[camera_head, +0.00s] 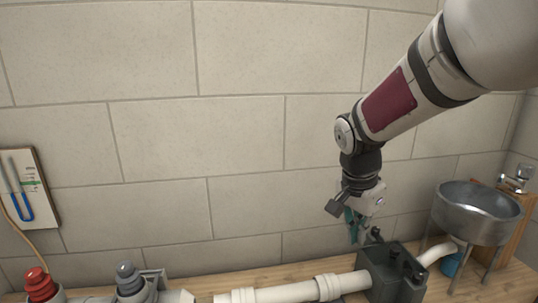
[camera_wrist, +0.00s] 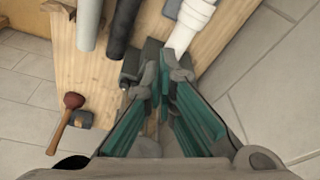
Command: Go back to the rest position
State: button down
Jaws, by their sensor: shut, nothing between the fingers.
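My gripper (camera_head: 356,236) hangs from my arm at the right of the head view. Its teal fingers point down and are just above a dark grey box with knobs (camera_head: 395,276). In the wrist view my gripper (camera_wrist: 165,78) has its fingertips drawn together, shut with nothing held. Part of the dark box (camera_wrist: 136,65) shows behind the fingertips. I cannot tell whether the fingers touch it.
A white pipe (camera_head: 292,293) runs left from the box along the wooden counter. A metal basin (camera_head: 478,212) stands right. A red knob (camera_head: 40,284) and grey knob (camera_head: 130,279) are left. A plunger (camera_wrist: 67,115) lies below. Bare wall fills the middle.

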jog(key=s+r+n+t, duration=0.1)
jog(key=s+r+n, duration=0.1)
jog(key=s, duration=0.6)
jog(key=s+r+n+t+y, duration=0.1)
jog(key=s+r+n, duration=0.1)
jog(key=s+n, duration=0.3)
jog(key=s+r+n+y, duration=0.1)
jog(key=s+n, duration=0.3)
jog(key=s, duration=0.7)
jog(key=shift+s+r+t, duration=0.15)
jog(key=shift+r+t, duration=0.25)
jog(key=shift+r, duration=0.35)
